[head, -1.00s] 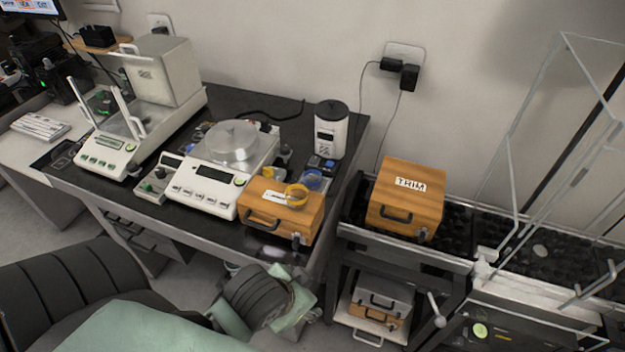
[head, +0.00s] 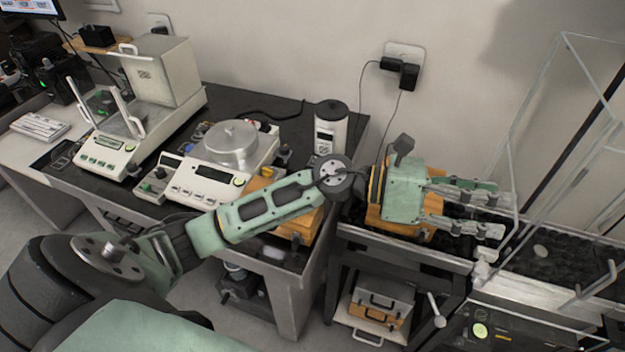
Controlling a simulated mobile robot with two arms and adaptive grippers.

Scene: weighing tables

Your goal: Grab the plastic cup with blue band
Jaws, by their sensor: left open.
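My left arm reaches in from the lower left across the table front. My left gripper (head: 495,212) is open and points right, with nothing between its fingers. It hovers in front of the labelled wooden box on the right bench. The plastic cup with blue band is not visible now. A small clear cup with a blue band showed earlier at the table's right end, beside a yellow-banded one on a wooden box; my forearm now covers that spot. My right gripper is not in view.
A balance (head: 215,172) with a round metal pan stands on the dark table, left of my forearm. A white canister (head: 330,122) stands behind my wrist. The wooden box (head: 385,228) is partly hidden by my gripper. A clear-panelled frame (head: 543,100) rises at right.

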